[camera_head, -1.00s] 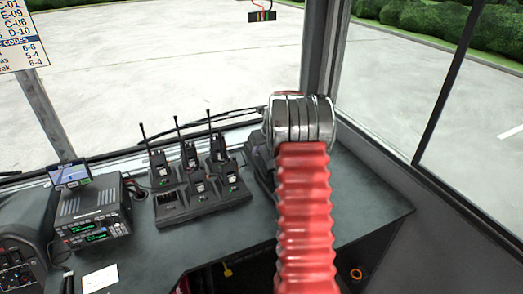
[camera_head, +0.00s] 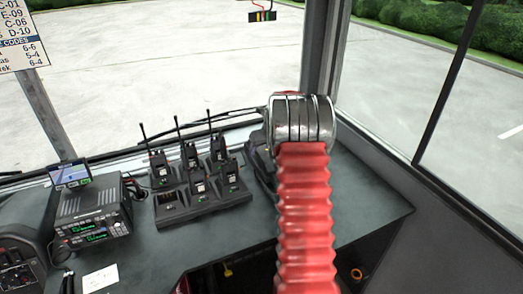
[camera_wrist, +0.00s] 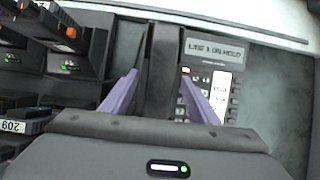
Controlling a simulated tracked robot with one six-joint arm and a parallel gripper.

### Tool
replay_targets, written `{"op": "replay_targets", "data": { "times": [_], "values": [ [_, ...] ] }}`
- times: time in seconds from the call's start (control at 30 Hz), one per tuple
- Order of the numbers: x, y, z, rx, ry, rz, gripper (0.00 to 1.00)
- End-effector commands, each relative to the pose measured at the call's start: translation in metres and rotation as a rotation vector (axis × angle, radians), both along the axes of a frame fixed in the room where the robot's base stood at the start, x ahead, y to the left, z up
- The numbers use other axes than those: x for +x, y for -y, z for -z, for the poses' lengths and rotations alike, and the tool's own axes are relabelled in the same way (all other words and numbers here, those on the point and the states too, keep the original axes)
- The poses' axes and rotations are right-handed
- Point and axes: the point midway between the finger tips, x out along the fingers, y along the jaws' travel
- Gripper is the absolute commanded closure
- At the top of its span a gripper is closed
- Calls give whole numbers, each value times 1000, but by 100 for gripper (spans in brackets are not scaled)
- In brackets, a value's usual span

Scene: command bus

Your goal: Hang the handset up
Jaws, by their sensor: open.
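In the wrist view, a desk phone (camera_wrist: 218,62) shows a lit display reading "LINE 1 ON HOLD", with a keypad below it. A long dark bar (camera_wrist: 163,70), which looks like the handset, lies along the phone's left side. My gripper (camera_wrist: 159,77) is open, its two purple fingers on either side of this bar. I cannot tell whether they touch it or whether it is fully seated in the cradle. In the head view, the phone (camera_head: 260,160) is mostly hidden behind my red arm, and my gripper is hidden.
A charger rack (camera_head: 200,200) with several handheld radios stands left of the phone. A radio unit (camera_head: 93,215) with a small screen is farther left. A white note (camera_head: 100,278) lies near the front. The dark counter (camera_head: 365,205) is clear on the right, beside the windows.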

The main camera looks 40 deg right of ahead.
Motion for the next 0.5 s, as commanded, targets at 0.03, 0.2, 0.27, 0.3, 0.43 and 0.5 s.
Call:
{"op": "replay_targets", "data": {
  "times": [0.03,0.2,0.27,0.3,0.43,0.5],
  "values": [
    [0,0,0,0,0,0,45],
    [-1,0,0,0,-1,0,45],
    [-2,0,-2,0,0,0,45],
    [-3,0,-4,0,0,0,45],
    [-8,-2,-14,-1,0,1,45],
    [-12,-3,-21,-1,1,1,45]
  ]
}}
